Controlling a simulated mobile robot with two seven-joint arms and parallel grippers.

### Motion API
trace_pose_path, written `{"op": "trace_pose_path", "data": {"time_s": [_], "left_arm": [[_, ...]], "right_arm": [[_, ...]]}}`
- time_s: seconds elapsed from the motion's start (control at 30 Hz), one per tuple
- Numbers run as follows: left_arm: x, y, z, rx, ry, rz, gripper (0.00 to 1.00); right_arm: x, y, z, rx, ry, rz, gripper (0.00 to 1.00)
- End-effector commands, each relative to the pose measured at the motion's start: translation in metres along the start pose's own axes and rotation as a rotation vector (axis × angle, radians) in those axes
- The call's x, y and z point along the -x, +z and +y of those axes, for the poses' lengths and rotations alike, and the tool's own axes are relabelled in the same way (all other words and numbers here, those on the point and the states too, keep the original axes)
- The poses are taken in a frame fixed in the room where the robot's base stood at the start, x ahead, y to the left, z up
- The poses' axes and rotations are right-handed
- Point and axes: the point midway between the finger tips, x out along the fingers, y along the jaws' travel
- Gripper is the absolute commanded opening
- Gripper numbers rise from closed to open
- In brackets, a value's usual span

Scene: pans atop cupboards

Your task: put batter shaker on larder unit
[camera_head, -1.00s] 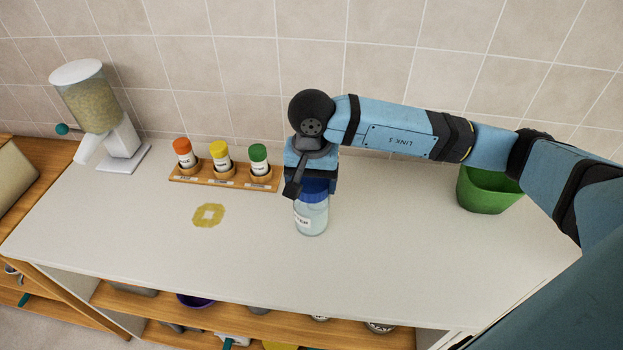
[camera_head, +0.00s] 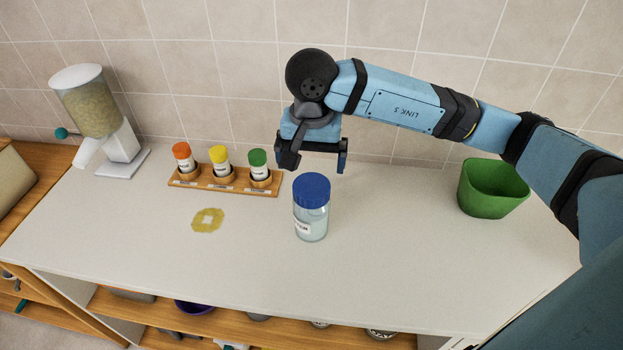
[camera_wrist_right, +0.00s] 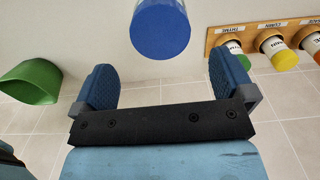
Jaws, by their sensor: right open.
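The batter shaker, a clear jar with a blue lid (camera_head: 311,208), stands upright on the white top of the larder unit (camera_head: 400,270). In the right wrist view its blue lid (camera_wrist_right: 160,28) shows beyond the fingertips. My right gripper (camera_head: 318,164) is open and empty, above and behind the shaker and apart from it. Its two fingers also show spread in the right wrist view (camera_wrist_right: 163,85). My left gripper is not in view.
A cereal dispenser (camera_head: 100,115) stands at far left. A green bin (camera_head: 490,188) stands at right. Open shelves lie below the top.

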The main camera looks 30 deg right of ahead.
Motion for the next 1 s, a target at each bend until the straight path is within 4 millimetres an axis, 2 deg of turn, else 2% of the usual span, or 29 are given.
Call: {"op": "trace_pose_path", "data": {"time_s": [0.1, 0.3, 1.0], "left_arm": [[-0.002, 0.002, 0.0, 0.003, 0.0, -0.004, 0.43], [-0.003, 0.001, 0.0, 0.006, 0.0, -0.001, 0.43], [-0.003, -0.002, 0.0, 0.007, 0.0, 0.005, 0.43]], "right_arm": [[0.023, 0.0, -0.001, 0.002, -0.002, 0.003, 1.0], [0.045, 0.0, 0.0, 0.001, -0.002, 0.001, 1.0], [0.049, 0.0, 0.0, 0.001, 0.0, 0.0, 1.0]]}}
